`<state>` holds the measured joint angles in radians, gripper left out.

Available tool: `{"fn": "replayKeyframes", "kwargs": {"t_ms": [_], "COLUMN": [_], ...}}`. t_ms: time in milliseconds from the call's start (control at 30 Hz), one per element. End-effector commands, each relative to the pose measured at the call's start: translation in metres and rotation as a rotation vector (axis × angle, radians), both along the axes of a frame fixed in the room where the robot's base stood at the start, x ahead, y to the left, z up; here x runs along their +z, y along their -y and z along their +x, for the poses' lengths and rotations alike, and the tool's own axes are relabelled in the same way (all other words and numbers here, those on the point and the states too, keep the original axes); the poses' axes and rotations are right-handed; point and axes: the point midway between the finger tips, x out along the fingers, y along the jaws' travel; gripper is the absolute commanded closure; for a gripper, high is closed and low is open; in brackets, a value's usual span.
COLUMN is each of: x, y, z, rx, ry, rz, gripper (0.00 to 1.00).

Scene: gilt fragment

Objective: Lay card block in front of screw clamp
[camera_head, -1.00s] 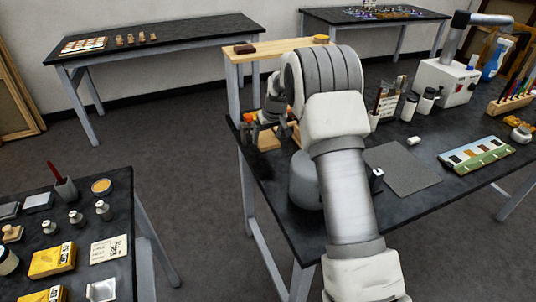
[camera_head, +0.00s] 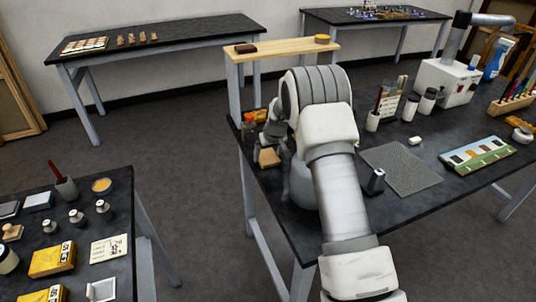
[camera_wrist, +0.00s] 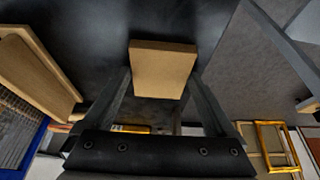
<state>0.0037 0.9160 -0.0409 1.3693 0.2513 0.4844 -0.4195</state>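The card block (camera_head: 268,157) is a small tan, flat-faced block at the left end of the black worktable. In the wrist view the card block (camera_wrist: 163,68) sits between my two fingertips, with a finger along each side. My gripper (camera_head: 268,142) points down and appears shut on it. I cannot tell whether its underside touches the tabletop. I cannot pick out the screw clamp for certain. A small dark and silver upright item (camera_head: 376,181) stands right of my arm. My arm hides part of the table.
A wooden shelf (camera_head: 283,48) rises over the table's far left end. Small orange and yellow items (camera_head: 259,116) lie under it. The table's left edge is close to the block.

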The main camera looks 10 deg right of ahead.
Motion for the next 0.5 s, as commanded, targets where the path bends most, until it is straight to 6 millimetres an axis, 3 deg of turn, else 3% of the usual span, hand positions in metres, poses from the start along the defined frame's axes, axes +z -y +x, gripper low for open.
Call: {"fn": "replayKeyframes", "kwargs": {"t_ms": [333, 500], "x": [0.004, 0.022], "y": [0.000, 0.002], "z": [0.000, -0.006], "rx": [0.000, 0.000], "ry": [0.001, 0.004], "rz": [0.000, 0.000], "gripper": [0.00, 0.00]}}
